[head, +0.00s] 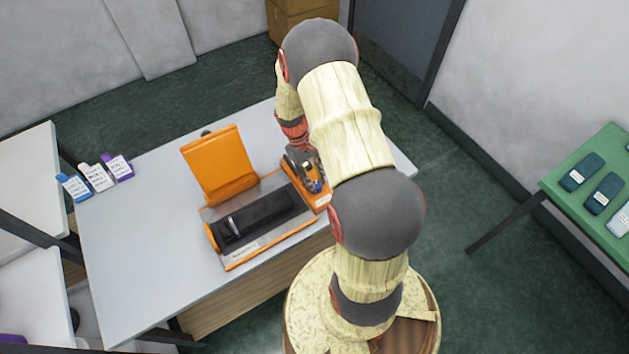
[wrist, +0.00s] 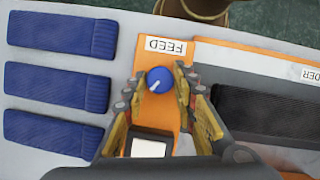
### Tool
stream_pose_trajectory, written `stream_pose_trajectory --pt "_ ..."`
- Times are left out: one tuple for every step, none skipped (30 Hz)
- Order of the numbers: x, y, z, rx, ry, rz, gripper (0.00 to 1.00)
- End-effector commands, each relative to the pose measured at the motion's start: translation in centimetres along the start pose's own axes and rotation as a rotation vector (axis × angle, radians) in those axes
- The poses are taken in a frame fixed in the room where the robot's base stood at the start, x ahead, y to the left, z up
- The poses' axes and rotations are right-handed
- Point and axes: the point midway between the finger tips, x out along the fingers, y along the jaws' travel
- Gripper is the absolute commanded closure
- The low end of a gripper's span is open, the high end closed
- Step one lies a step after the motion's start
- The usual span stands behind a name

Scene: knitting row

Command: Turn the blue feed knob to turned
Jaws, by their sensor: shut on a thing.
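The blue feed knob (wrist: 159,79) sits on an orange panel (wrist: 149,50) below a white label reading FEED (wrist: 166,47), in the wrist view. A pale pointer line on the knob points down and left. My gripper (wrist: 159,83) is shut on the knob, with one finger on each side of it. In the head view my gripper (head: 306,172) is over the orange panel at the right end of the machine, and the knob shows there only as a small blue spot (head: 317,186).
The machine's orange lid (head: 220,165) stands open behind a black bed (head: 262,217). A white square (wrist: 149,148) lies on the panel near my gripper. Blue knitted pieces (wrist: 60,83) lie left of the panel. Labelled packets (head: 96,177) lie at the table's left.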

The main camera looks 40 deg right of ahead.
Motion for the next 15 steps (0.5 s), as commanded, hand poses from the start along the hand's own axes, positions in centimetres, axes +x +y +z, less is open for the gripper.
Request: stream_pose_trajectory --pt "-0.01 0.12 0.03 0.044 0.000 -0.019 0.98" --pt "-0.02 0.15 0.03 0.070 0.000 -0.029 0.98" --pt "-0.01 0.15 0.02 0.105 0.000 -0.044 0.98" --pt "0.01 0.17 0.03 0.132 0.000 -0.055 0.98" --pt "0.02 0.21 0.05 0.157 0.000 -0.066 0.98" --pt "0.00 0.22 0.04 0.194 0.000 -0.081 0.98" --pt "-0.02 0.25 0.04 0.219 0.001 -0.091 0.98" --pt "-0.02 0.26 0.03 0.246 0.001 -0.102 0.98" --pt "-0.01 0.28 0.04 0.281 0.001 -0.117 0.98" --pt "0.02 0.31 0.07 0.308 0.000 -0.127 0.98" --pt "0.03 0.31 0.08 0.334 0.000 -0.139 0.98" --pt "0.03 0.32 0.08 0.369 0.000 -0.153 0.98" --pt "0.02 0.34 0.08 0.394 0.000 -0.164 0.98" --pt "0.01 0.35 0.08 0.422 0.001 -0.175 0.98" --pt "-0.01 0.42 0.10 0.456 0.001 -0.189 0.98"
